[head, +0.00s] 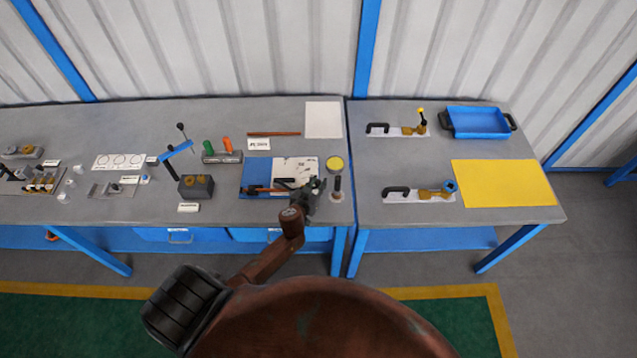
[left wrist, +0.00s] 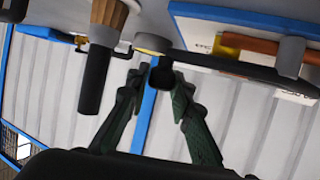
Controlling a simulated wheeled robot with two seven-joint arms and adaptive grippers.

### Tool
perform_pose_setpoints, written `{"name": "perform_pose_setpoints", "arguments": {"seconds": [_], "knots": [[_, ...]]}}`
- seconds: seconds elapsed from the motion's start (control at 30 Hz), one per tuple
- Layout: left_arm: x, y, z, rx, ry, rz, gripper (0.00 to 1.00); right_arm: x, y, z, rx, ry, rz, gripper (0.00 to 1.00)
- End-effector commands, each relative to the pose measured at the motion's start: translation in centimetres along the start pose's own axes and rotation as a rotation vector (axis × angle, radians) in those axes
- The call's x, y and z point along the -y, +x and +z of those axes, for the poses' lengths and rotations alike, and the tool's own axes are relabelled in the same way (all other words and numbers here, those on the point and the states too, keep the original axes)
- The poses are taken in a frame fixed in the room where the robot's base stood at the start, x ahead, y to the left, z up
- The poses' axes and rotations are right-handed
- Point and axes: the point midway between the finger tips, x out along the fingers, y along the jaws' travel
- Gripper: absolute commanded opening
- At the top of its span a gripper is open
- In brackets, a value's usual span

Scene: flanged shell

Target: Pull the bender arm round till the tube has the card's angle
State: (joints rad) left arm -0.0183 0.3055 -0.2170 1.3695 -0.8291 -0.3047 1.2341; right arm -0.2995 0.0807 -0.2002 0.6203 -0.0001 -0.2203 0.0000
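The bender sits on a blue board (head: 254,166) at the right end of the left table. An orange-brown tube (head: 262,190) lies across it, and it also shows in the left wrist view (left wrist: 262,46) beside a grey round post (left wrist: 292,55). A black bar with a rounded end (left wrist: 163,78), seemingly the bender arm, runs to the right there. My left gripper (head: 305,194) is at the board's right edge. Its fingers (left wrist: 155,82) are apart, with the black bar's end between their tips; contact cannot be told. A small white card (head: 259,144) lies behind the board, its print unreadable. My right gripper is out of view.
A dark wood-collared handle (head: 337,187) stands close right of my gripper, with a yellow-topped round tin (head: 335,163) behind it. A dark block with a blue lever (head: 196,187) stands left of the board. A brown rod (head: 274,134) lies behind.

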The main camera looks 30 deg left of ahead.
Motion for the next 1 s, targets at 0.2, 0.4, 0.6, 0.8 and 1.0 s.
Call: {"name": "perform_pose_setpoints", "arguments": {"seconds": [0.2, 0.4, 0.6, 0.8, 1.0], "knots": [[0.0, 0.0, 0.0, 0.0, 0.0, 0.0, 0.04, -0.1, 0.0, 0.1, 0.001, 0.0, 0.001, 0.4], [0.0, 0.0, 0.0, 0.0, 0.0, 0.0, 0.0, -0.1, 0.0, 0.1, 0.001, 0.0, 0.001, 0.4], [0.0, 0.0, 0.0, 0.0, 0.0, 0.0, 0.0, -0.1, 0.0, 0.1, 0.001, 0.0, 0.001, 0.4], [0.0, 0.5, -0.1, -0.004, -0.011, -0.023, 0.0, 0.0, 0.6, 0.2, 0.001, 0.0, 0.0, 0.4], [0.7, 3.0, -0.8, -0.009, -0.068, -0.153, 0.0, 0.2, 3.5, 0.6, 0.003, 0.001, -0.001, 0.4]]}}
